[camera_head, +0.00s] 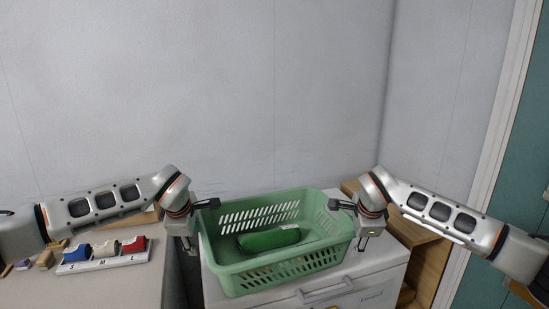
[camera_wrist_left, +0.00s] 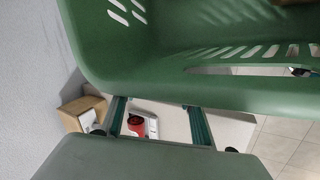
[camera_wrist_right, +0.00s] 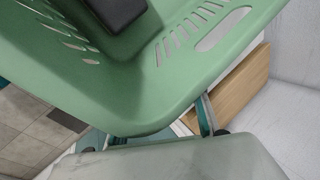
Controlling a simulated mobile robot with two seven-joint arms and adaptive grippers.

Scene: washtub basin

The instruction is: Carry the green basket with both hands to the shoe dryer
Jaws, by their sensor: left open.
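The green basket (camera_head: 280,272), with slotted sides, sits upright on a white cabinet-like appliance (camera_head: 370,272). A dark green oblong item (camera_head: 268,238) lies inside it. My left gripper (camera_head: 203,224) is at the basket's left end, its fingers spread; in the left wrist view the fingers (camera_wrist_left: 158,115) stand apart at the basket's wall (camera_wrist_left: 180,85). My right gripper (camera_head: 354,224) is at the right end; in the right wrist view its fingers (camera_wrist_right: 150,128) are apart beside the wall (camera_wrist_right: 150,100). Whether either touches the rim cannot be told. No shoe dryer is clearly identifiable.
A table (camera_head: 110,285) at the left holds a tray (camera_head: 105,260) with blue, white and red items, and small wooden pieces. A wooden shelf (camera_head: 425,262) stands right of the appliance. A grey wall (camera_head: 200,90) is close behind. A teal door (camera_head: 520,170) is at far right.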

